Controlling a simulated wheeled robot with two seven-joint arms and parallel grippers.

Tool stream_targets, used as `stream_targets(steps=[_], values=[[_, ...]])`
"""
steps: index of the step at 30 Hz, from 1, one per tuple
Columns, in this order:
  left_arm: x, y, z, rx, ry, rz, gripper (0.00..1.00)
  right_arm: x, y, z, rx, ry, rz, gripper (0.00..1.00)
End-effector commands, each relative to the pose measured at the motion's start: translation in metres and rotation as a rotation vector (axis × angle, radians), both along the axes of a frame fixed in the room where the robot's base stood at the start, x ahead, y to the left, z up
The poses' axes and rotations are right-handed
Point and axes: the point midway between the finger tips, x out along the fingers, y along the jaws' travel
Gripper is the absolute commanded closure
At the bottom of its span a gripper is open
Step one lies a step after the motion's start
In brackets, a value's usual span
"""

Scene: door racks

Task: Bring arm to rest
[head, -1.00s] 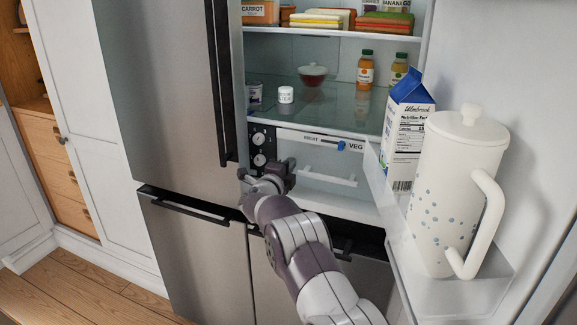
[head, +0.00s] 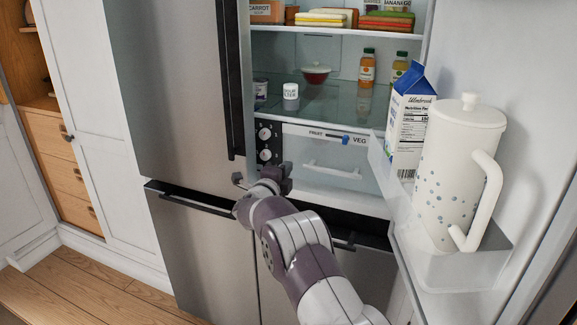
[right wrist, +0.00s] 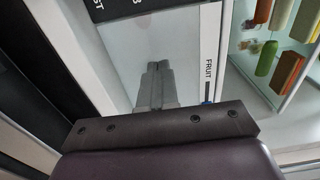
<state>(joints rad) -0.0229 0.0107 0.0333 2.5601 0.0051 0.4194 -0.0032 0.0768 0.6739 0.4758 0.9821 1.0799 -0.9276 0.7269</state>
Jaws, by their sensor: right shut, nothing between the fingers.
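My right gripper (head: 284,172) is in front of the open fridge, just below the control knobs and left of the drawer handle. Its arm comes up from the bottom of the head view. In the right wrist view the two fingers (right wrist: 157,82) lie side by side, shut with nothing between them. The drawer front marked FRUIT and VEG shows behind them. My left gripper is not in view.
The fridge door (head: 540,110) stands open at the right, its bin holding a white pitcher (head: 455,180) and a milk carton (head: 409,125). The drawer (head: 325,160) is below a glass shelf with small jars and bottles. The left fridge door (head: 185,90) is shut.

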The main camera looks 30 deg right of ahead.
Motion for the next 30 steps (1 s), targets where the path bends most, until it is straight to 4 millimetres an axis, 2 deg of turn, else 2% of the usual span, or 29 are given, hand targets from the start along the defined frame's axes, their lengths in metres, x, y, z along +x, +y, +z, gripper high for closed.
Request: stream_targets(steps=[6, 10, 16, 20, 23, 25, 26, 27, 29, 30], values=[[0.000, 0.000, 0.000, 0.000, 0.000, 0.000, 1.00, -0.028, 0.034, -0.001, 0.000, 0.003, 0.003, 1.00], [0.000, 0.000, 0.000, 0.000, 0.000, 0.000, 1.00, -0.041, 0.049, -0.002, 0.000, 0.003, 0.002, 1.00], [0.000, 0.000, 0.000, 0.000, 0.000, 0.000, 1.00, -0.049, 0.057, -0.002, 0.001, 0.002, 0.000, 1.00], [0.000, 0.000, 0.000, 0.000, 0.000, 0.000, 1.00, -0.043, 0.062, -0.008, -0.017, 0.069, 0.037, 1.00], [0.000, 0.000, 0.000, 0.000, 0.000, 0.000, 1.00, -0.031, 0.091, -0.051, -0.087, 0.320, 0.244, 1.00], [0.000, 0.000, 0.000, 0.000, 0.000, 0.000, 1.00, -0.041, 0.130, -0.093, -0.191, 0.605, 0.507, 1.00], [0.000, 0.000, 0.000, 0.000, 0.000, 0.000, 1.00, -0.055, 0.149, -0.109, -0.245, 0.735, 0.639, 1.00], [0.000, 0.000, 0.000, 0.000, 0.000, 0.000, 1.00, -0.081, 0.170, -0.128, -0.316, 0.896, 0.807, 1.00], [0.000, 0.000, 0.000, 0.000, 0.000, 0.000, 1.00, -0.128, 0.193, -0.149, -0.410, 1.098, 1.029, 1.00], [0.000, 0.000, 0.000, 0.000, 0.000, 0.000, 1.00, -0.160, 0.203, -0.159, -0.461, 1.208, 1.155, 1.00]])
